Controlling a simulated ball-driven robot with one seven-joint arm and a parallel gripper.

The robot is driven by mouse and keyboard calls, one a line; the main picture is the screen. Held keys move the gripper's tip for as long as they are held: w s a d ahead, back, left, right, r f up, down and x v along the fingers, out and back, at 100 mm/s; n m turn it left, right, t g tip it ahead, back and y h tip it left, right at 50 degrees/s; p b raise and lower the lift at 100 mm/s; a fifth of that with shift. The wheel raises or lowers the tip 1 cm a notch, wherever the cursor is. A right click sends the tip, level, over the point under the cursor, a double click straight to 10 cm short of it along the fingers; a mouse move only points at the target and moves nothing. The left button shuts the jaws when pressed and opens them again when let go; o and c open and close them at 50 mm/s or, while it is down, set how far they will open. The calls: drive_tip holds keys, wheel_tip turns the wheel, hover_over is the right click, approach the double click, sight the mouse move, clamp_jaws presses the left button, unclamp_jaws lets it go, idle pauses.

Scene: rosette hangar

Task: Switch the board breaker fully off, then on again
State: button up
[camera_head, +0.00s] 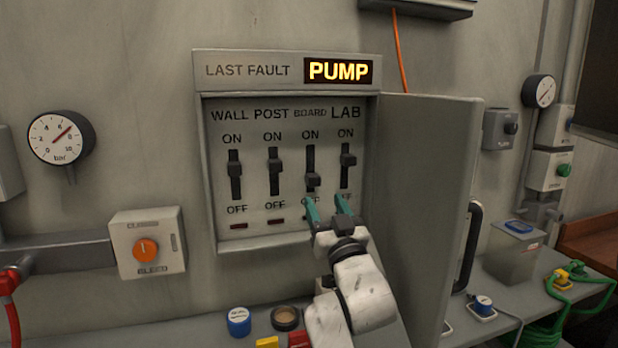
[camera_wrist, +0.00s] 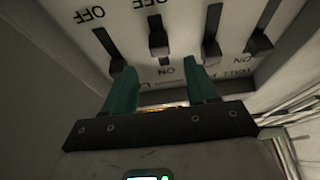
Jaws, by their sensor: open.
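The board breaker (camera_head: 312,181) is the third lever in the open grey panel (camera_head: 290,242), under the label BOARD. In the upside-down wrist view, the board handle (camera_wrist: 158,40) shows beyond the gap between the fingertips (camera_wrist: 165,68). I see no contact.
The panel door (camera_head: 424,170) stands open close to my arm's right. The display (camera_head: 338,71) reads PUMP.

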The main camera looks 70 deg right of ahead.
sight(315, 182)
drive_tip(key=p+x, duration=0.2)
drive_tip(key=x, duration=0.5)
drive_tip(key=shift+p, duration=0.3)
clamp_jaws()
drive_tip(key=shift+r, duration=0.1)
